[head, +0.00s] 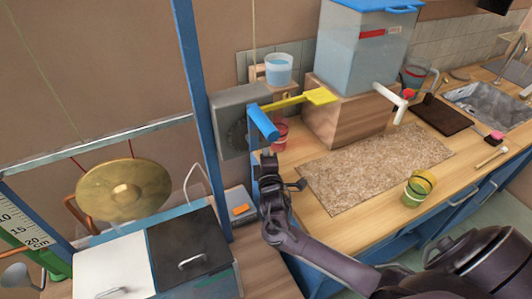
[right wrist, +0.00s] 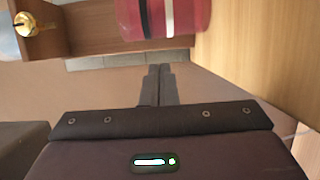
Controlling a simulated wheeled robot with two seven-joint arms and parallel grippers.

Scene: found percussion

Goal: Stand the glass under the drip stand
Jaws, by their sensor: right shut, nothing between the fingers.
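A red tumbler with a pale band (head: 280,135) stands at the counter's back left, just below the small wooden stand (head: 291,95). The stand carries a clear cup of blue water (head: 278,69). In the right wrist view the red tumbler (right wrist: 162,17) shows at the top, with a brass nozzle (right wrist: 28,24) on wood to its left. My right gripper (head: 268,160) is near the red tumbler, shut and empty. Its closed fingertips (right wrist: 159,70) are apart from the tumbler in the wrist picture. A yellow-green glass (head: 418,189) stands at the counter's front right. My left gripper is out of view.
A water tank (head: 362,50) with a white tap sits on a wooden block (head: 340,120). A speckled mat (head: 375,165) covers the middle counter. A gong (head: 123,190) hangs left.

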